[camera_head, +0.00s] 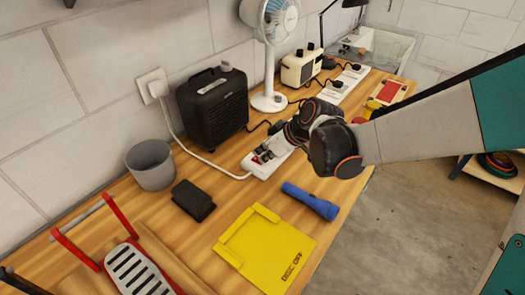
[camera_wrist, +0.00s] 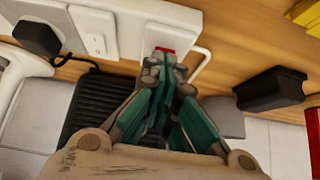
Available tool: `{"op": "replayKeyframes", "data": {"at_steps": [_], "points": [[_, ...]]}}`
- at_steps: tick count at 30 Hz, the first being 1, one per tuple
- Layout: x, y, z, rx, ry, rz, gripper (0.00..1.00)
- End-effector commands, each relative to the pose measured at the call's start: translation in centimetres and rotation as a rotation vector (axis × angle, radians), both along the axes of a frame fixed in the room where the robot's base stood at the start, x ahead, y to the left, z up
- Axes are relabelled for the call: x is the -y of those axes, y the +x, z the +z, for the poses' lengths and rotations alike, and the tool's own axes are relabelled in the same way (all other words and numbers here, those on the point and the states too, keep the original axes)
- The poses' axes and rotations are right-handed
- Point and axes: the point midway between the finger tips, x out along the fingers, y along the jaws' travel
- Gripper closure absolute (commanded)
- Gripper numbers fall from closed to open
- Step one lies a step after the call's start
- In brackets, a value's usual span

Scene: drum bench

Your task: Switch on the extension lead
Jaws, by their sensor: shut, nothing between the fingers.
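The extension lead (camera_head: 258,168) is a white strip on the wooden bench, with a white cable running to a wall socket. In the wrist view, its white body (camera_wrist: 130,27) crosses the top, and a red switch (camera_wrist: 165,49) shows at its cable end. My gripper (camera_wrist: 165,62) is shut and empty, with its fingertips right at the red switch. I cannot tell whether they touch it. Part of the switch is hidden by the fingers. In the head view my gripper (camera_head: 292,132) is over the strip, partly hidden by my arm.
A black heater (camera_head: 212,102), a grey cup (camera_head: 151,165) and a black box (camera_head: 193,200) stand near the lead. A blue torch (camera_head: 310,201) and a yellow tray (camera_head: 265,245) lie in front. A fan (camera_head: 268,60) and a second strip (camera_head: 343,84) are farther back.

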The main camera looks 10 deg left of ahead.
Motion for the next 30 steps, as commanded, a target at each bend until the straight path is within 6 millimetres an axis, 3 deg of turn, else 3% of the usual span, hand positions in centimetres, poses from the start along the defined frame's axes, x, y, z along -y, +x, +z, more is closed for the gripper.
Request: {"op": "replayKeyframes", "data": {"at_steps": [1,30], "points": [[0.3,-0.2,-0.8,0.000,0.000,-0.001,1.00],[-1.0,0.6,0.0,0.000,0.000,0.000,1.00]]}}
